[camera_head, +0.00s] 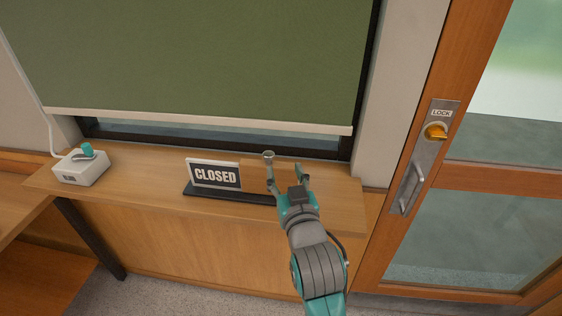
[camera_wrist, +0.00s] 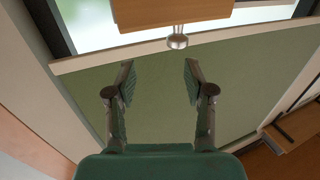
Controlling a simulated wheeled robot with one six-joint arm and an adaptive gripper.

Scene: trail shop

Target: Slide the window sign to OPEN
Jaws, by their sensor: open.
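The window sign stands on the wooden ledge in the head view, its white-on-dark CLOSED panel (camera_head: 215,175) showing at left. A plain wooden sliding cover (camera_head: 252,176) hides the sign's right part. A round metal knob (camera_head: 268,155) appears at the cover's top. My gripper (camera_head: 287,174) is in front of the cover, open and empty. In the wrist view, the cover (camera_wrist: 172,12) and the knob (camera_wrist: 178,41) lie beyond my open fingertips (camera_wrist: 160,72). The knob is slightly right of the middle between them and apart from both.
A green blind (camera_head: 190,60) hangs behind the ledge (camera_head: 130,187). A white box with a teal knob (camera_head: 80,168) sits at the ledge's left end. A wooden door with a LOCK plate (camera_head: 430,155) and handle stands at right.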

